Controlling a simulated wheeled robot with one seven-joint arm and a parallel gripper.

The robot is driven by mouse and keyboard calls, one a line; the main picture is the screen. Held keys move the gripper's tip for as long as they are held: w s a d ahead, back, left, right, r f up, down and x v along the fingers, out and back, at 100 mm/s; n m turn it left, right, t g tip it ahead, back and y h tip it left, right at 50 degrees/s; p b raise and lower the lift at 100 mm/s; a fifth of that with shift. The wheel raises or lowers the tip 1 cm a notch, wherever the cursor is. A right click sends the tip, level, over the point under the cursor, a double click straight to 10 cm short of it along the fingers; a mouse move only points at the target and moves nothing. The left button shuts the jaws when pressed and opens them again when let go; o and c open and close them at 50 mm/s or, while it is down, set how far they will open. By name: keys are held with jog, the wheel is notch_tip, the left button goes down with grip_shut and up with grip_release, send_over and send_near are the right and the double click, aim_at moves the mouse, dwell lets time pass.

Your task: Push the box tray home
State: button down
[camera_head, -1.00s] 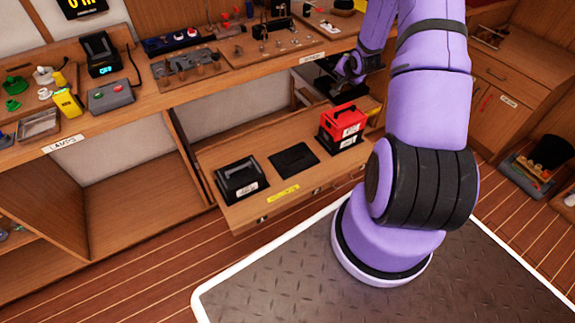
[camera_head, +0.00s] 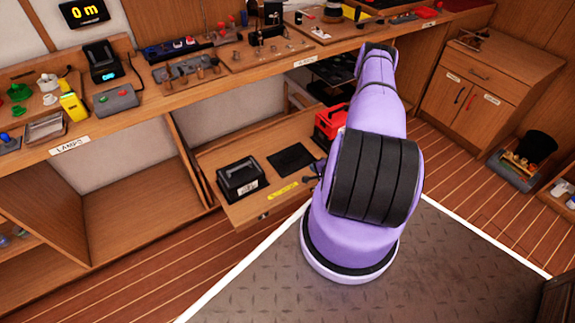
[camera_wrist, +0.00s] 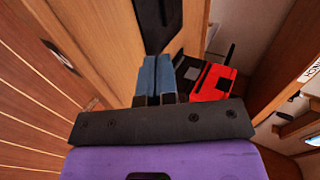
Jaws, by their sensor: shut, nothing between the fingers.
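The box tray (camera_head: 232,212) is a wooden drawer-like tray, standing out from under the counter. A black box (camera_head: 240,180), a flat black pad (camera_head: 291,160) and a red box (camera_head: 328,122) sit on it. My gripper (camera_head: 313,183) is partly hidden by my arm, at the tray's front edge, right of the yellow label. I cannot tell whether the fingers touch the tray.
The counter (camera_head: 130,113) above the tray holds lamps, tools and small boards. An open bay (camera_head: 130,190) lies left of the tray. A cabinet (camera_head: 470,95) and a bin of items (camera_head: 525,160) stand at right. The plank floor in front is clear.

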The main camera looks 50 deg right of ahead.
jog(key=shift+s+a+f, duration=0.3)
jog(key=shift+a+f, duration=0.35)
jog(key=shift+a, duration=0.1)
jog(key=shift+w+f, duration=0.15)
jog(key=shift+w, duration=0.05)
send_near(293, 160)
jog(key=f, duration=0.1)
jog(key=w+f, duration=0.2)
jog(key=f, duration=0.1)
jog(key=shift+w+d, duration=0.1)
jog(key=shift+d, duration=0.2)
jog(key=shift+w+d+r, duration=0.1)
jog(key=shift+w+d, duration=0.05)
jog(key=shift+w, duration=0.4)
jog(key=shift+w+d, duration=0.15)
jog(key=shift+w, duration=0.4)
jog(key=shift+w+d, duration=0.15)
jog(key=shift+w, duration=0.55)
